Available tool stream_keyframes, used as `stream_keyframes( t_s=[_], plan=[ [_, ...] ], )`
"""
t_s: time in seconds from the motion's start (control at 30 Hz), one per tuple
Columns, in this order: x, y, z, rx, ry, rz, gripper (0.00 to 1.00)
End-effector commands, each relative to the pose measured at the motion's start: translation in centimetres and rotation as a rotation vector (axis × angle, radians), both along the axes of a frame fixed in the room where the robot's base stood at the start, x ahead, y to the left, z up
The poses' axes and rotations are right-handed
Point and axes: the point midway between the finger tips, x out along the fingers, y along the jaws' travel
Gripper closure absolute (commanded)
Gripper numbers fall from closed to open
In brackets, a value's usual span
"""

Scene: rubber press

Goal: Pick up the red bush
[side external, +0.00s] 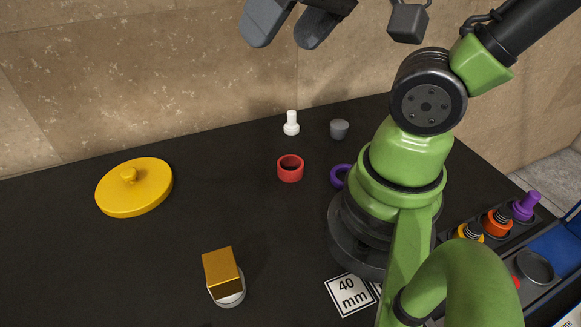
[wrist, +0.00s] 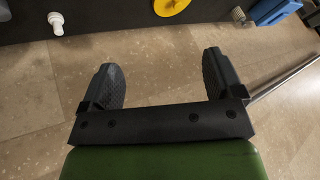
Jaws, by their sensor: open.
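The red bush (side external: 290,169) is a short hollow ring standing on the black table, near the middle of the side external view. I do not make it out in the wrist view. My gripper (side external: 283,38) is at the top of the side external view, well above the table and apart from the bush. In the wrist view my gripper (wrist: 162,85) shows two dark fingers spread wide with nothing between them.
A white peg (side external: 291,124) and a grey cup-like part (side external: 340,129) stand behind the bush. A purple ring (side external: 340,176) lies to its right, partly hidden by my arm. A yellow lidded disc (side external: 134,188) and a gold block (side external: 220,271) sit left and front.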

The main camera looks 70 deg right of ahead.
Motion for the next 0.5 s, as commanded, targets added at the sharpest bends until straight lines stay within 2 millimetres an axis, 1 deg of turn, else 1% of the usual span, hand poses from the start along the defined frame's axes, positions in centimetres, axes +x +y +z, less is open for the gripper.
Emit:
stream_keyframes(
  t_s=[0.1,0.17,0.27,0.3,0.37,0.4,0.5],
  plan=[
    [2.1,-1.6,-2.3,-0.096,0.092,0.047,0.14],
    [3.2,-2.6,-3.8,-0.148,0.144,0.089,0.14],
    [4.6,-4.4,-6.6,-0.223,0.231,0.171,0.14],
    [5.0,-5.1,-7.9,-0.248,0.267,0.209,0.14],
    [5.4,-6.1,-9.8,-0.278,0.317,0.269,0.14],
    [5.5,-6.8,-11.2,-0.292,0.352,0.309,0.14],
    [5.5,-8.1,-14.4,-0.316,0.424,0.412,0.14]
  ],
)
